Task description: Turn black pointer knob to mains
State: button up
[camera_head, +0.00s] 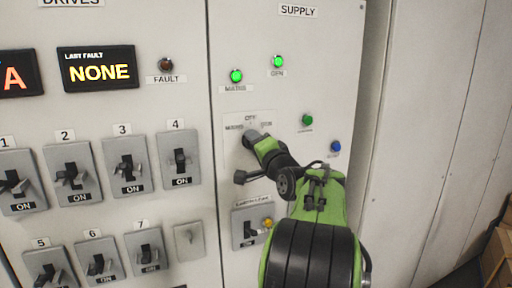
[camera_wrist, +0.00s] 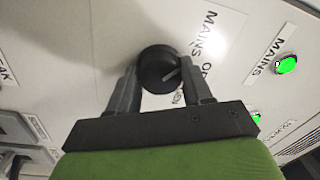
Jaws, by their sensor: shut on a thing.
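The black pointer knob (camera_wrist: 156,66) sits on the supply panel between the two fingers of my gripper (camera_wrist: 163,88), which is shut on its sides. A pale line on the knob's face slants up and right in the wrist view, roughly to the MAINS side of OFF; its exact setting is hard to tell. The printed MAINS label (camera_wrist: 211,35) is at the upper right of the knob there, with OFF and GEN below it, partly hidden by a finger. In the head view my gripper (camera_head: 250,142) covers the knob below the OFF label (camera_head: 250,118).
Green MAINS lamp (camera_head: 236,76) and green GEN lamp (camera_head: 278,62) are lit above. A green button (camera_head: 307,119) and blue button (camera_head: 336,146) are to the right. An earth-leak switch (camera_head: 247,230) is below. Several drive switches (camera_head: 125,166) fill the left panel.

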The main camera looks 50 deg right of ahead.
jog(key=shift+r, duration=0.25)
jog(key=o, duration=0.9)
jog(key=shift+o, duration=0.7)
jog(key=shift+w+f, duration=0.1)
jog(key=shift+f, duration=0.1)
jog(key=b+v, duration=0.2)
jog(key=v, duration=1.3)
jog(key=shift+s, duration=0.4)
jog(key=shift+a, duration=0.1)
